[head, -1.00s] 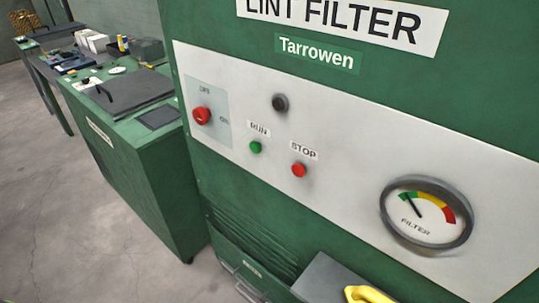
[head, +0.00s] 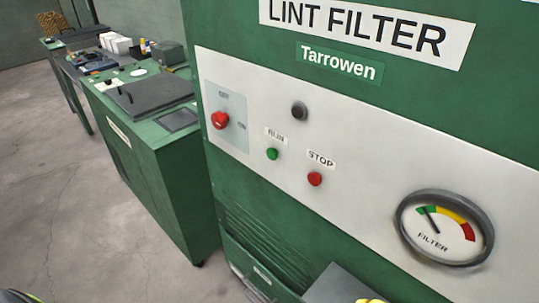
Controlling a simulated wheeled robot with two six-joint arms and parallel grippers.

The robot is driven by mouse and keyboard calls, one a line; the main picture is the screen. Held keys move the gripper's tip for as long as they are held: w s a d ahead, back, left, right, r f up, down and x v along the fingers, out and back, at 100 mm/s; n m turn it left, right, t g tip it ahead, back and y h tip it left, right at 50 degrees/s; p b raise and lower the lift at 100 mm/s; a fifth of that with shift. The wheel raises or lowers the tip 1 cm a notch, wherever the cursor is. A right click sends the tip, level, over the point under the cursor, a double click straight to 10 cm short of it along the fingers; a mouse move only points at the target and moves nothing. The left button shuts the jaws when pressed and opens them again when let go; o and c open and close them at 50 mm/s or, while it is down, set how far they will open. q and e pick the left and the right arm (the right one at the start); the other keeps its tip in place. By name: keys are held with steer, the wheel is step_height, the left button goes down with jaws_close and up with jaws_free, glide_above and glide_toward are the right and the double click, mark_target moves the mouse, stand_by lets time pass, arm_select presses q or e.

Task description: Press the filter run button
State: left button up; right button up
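The green filter run button (head: 272,154) sits on the light control panel (head: 340,222) of the green lint filter cabinet, below a RUN label (head: 276,135). The red stop button (head: 315,179) is to its right and a little lower. A red rotary switch (head: 220,120) with OFF and ON labels is to its left. A dark, unlit lamp or knob (head: 299,111) is above the run button. Neither gripper can be made out; only small dark and yellow parts show at the bottom edge. Nothing covers the run button.
A round filter gauge (head: 444,228) is at the panel's right, its needle in the green zone. A green workbench (head: 165,165) with a dark mat and several items stands to the left. The concrete floor (head: 70,210) at the left is clear.

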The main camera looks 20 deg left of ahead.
arm_select(q)
jaws_close()
stand_by(1.2)
